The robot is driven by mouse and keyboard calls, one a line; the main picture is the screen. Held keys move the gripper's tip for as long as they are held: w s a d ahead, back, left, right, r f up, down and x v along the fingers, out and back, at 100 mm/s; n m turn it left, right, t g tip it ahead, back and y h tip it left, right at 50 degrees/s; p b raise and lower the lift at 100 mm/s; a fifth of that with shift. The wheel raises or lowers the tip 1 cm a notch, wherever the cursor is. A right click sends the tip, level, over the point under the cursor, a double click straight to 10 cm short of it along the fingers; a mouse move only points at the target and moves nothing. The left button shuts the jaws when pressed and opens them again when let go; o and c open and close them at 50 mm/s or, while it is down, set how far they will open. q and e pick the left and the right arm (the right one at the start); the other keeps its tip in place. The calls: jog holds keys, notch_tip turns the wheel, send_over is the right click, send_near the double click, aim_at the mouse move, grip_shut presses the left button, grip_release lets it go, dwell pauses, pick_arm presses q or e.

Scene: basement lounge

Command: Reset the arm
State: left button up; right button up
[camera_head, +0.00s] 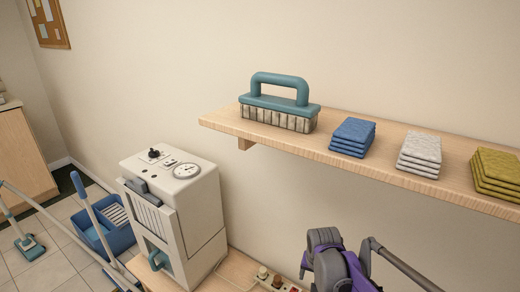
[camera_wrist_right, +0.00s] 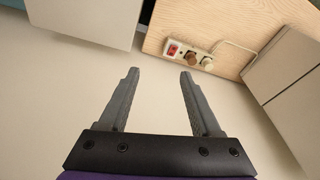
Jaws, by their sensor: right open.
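My right arm, purple and grey, rises from the bottom edge of the head view, right of centre, in front of the wall and below the wooden shelf (camera_head: 225,121). In the right wrist view my right gripper (camera_wrist_right: 159,72) shows two grey fingers spread well apart with nothing between them. It touches nothing that I can see. My left gripper is in neither view.
The shelf holds a teal-handled brush (camera_head: 279,103) and blue (camera_head: 352,137), grey (camera_head: 419,153) and yellow (camera_head: 497,172) cloth stacks. Below stand a white machine (camera_head: 172,205) and a power strip (camera_head: 275,281), also in the wrist view (camera_wrist_right: 188,55). A blue bucket (camera_head: 115,235) stands on the floor.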

jog(key=s+d+r+n+t, duration=0.1)
jog(key=s+r, duration=0.1)
jog(key=s, duration=0.6)
jog(key=s+d+r+n, duration=0.1)
jog(key=s+r, duration=0.2)
jog(key=s, duration=0.6)
jog(key=s+f+n, duration=0.2)
jog(key=s+f, duration=0.2)
jog(key=s, duration=0.9)
pick_arm(q)
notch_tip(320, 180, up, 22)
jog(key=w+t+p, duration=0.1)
jog(key=p, duration=1.8)
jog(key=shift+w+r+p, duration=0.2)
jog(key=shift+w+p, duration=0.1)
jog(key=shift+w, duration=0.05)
pick_arm(e)
notch_tip(320, 180, up, 23)
jog(key=w+t, duration=0.1)
jog(key=w, duration=0.1)
jog(key=shift+f+t, duration=0.2)
jog(key=shift+t, duration=0.2)
